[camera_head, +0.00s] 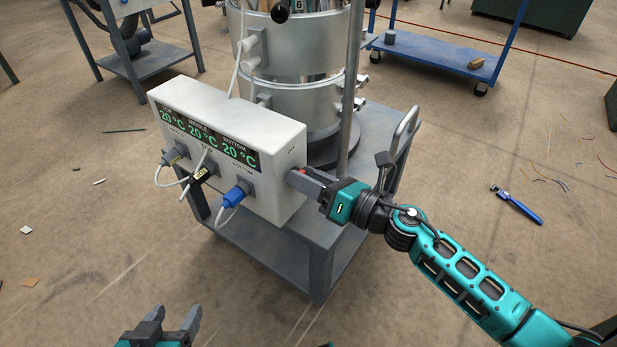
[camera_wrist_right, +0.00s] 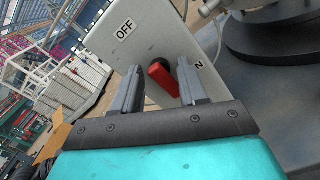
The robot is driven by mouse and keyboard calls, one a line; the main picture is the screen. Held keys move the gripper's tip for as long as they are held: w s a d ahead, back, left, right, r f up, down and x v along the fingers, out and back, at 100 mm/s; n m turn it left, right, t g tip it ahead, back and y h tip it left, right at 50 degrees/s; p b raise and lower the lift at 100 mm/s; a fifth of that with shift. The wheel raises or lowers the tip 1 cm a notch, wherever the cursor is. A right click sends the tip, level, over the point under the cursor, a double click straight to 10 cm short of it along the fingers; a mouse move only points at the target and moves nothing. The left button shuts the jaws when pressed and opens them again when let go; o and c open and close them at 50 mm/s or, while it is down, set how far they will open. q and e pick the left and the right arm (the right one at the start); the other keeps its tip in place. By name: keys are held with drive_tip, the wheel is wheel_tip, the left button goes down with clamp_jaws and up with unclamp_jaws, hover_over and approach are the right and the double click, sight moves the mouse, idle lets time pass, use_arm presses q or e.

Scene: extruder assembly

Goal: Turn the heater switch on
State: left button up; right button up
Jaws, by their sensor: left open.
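The white heater control box (camera_head: 225,140) stands on the grey cart, with three displays reading 20 °C. Its red heater switch (camera_wrist_right: 163,79) sits on the side face between an OFF label (camera_wrist_right: 125,29) and a partly hidden label ending in N (camera_wrist_right: 200,65). My right gripper (camera_head: 296,175) is at that side face. In the right wrist view its fingers (camera_wrist_right: 160,85) are apart on either side of the red handle, with a gap on the left; contact on the right is unclear. My left gripper (camera_head: 178,322) is open and empty at the bottom of the head view.
Three plugs with cables, one of them blue (camera_head: 237,195), stick out of the box's front. A metal extruder barrel (camera_head: 300,60) stands behind it on the cart (camera_head: 370,125). A blue-handled tool (camera_head: 518,206) lies on the floor at right.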

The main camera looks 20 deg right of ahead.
clamp_jaws()
use_arm(q)
drive_tip(key=shift+d, duration=0.1)
drive_tip(key=shift+r+p, duration=0.2)
drive_tip(key=shift+p, duration=0.1)
use_arm(e)
drive_tip(key=shift+m, duration=0.3)
use_arm(q)
wheel_tip(320, 180, up, 8)
drive_tip(key=a+p, duration=0.1)
drive_tip(key=p, duration=0.8)
drive_tip(key=shift+s+p, duration=0.15)
drive_tip(key=shift+p, duration=0.25)
use_arm(e)
drive_tip(key=m, duration=1.7)
drive_tip(key=shift+s+a, duration=0.1)
drive_tip(key=shift+a, duration=0.05)
drive_tip(key=shift+m, duration=0.3)
drive_tip(key=shift+a, duration=0.1)
